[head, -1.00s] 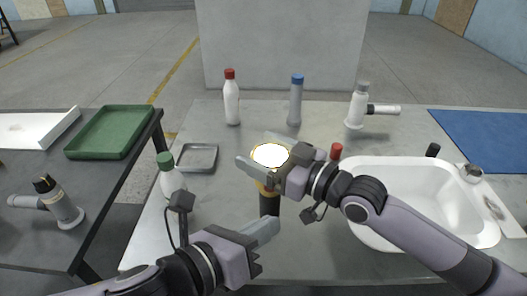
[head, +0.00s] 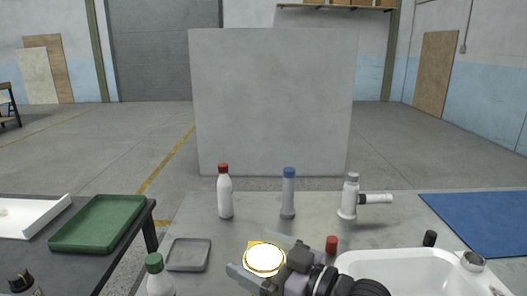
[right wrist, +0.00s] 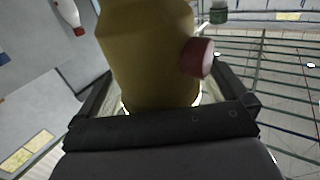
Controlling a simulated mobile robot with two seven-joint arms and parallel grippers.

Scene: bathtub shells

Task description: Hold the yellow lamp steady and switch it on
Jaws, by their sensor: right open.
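The yellow lamp (head: 265,259) is at the bottom middle of the head view. Its round top glows white inside a yellow rim. Its lower body is out of that picture. The right wrist view shows its yellow body (right wrist: 148,50) close up, with a red button (right wrist: 197,58) on its side. My right gripper (head: 258,256) is open, with one finger on each side of the lamp. I cannot tell whether the fingers touch it. My left gripper is out of view.
A red-capped bottle (head: 224,195), a blue-capped bottle (head: 288,195) and a white lamp-like fixture (head: 349,200) stand behind. A grey tray (head: 188,254) and green-capped bottle (head: 158,276) are left. A white basin (head: 400,262) is right. A green tray (head: 97,223) lies on the left table.

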